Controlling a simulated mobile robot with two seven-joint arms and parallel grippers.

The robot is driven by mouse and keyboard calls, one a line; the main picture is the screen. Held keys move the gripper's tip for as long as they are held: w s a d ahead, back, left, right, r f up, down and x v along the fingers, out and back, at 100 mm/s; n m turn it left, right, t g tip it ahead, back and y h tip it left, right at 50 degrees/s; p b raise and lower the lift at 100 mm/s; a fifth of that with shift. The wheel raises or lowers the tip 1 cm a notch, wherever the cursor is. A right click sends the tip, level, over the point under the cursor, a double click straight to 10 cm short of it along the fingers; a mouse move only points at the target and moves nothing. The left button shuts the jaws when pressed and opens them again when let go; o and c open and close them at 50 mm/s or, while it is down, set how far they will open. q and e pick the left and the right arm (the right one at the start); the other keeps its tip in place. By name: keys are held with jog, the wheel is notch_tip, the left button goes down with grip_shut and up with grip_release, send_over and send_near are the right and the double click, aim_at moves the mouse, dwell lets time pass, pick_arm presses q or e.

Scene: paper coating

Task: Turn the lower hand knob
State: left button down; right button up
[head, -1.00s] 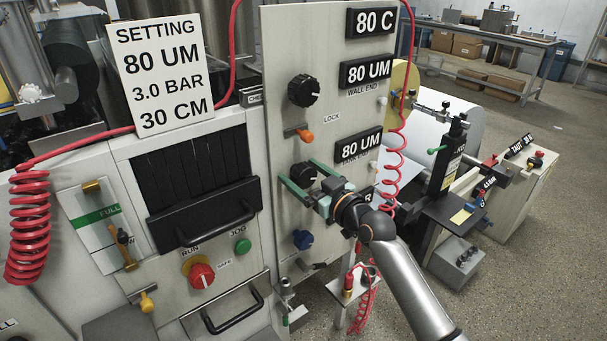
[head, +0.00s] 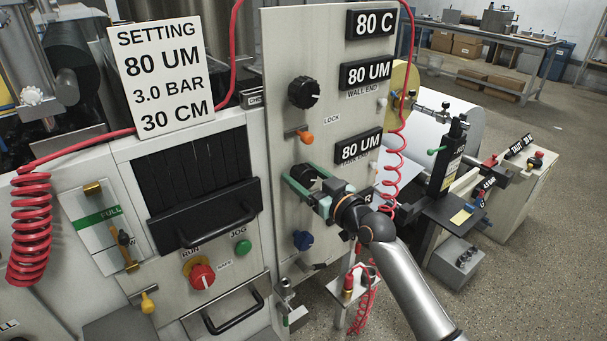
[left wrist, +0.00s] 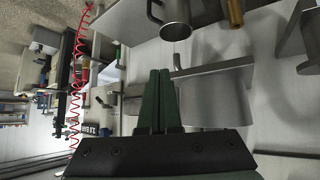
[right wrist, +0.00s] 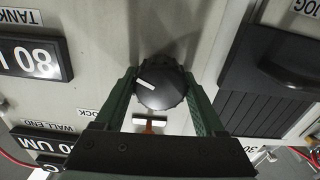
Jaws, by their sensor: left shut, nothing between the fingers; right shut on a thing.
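The lower hand knob (head: 303,174) is a black ribbed dial on the pale upright panel, below the lower "80 UM" display (head: 359,147). My right gripper (head: 300,178) is shut on this knob, with one green finger on either side. In the right wrist view the knob (right wrist: 160,84) sits between the fingers, and its white pointer line shows. The upper black knob (head: 304,92) is above on the same panel. My left gripper (left wrist: 160,75) is shut and empty in the left wrist view. It is not in the head view.
A coiled red hose (head: 392,180) hangs close to my right wrist. The setting sign (head: 160,75) reads 80 UM, 3.0 BAR, 30 CM.

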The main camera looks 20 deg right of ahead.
jog(key=m+p, duration=0.1)
jog(key=m, duration=0.2)
jog(key=shift+r+m+p, duration=0.1)
jog(key=shift+m+p, duration=0.25)
jog(key=shift+m, duration=0.05)
jog(key=shift+d+m+p, duration=0.1)
jog(key=shift+m+p, duration=0.4)
jog(key=shift+m, duration=1)
jog(key=o, duration=1.3)
jog(key=shift+o, duration=0.2)
jog(key=b+v, duration=0.1)
jog(key=v, duration=1.1)
jog(key=shift+s, duration=0.2)
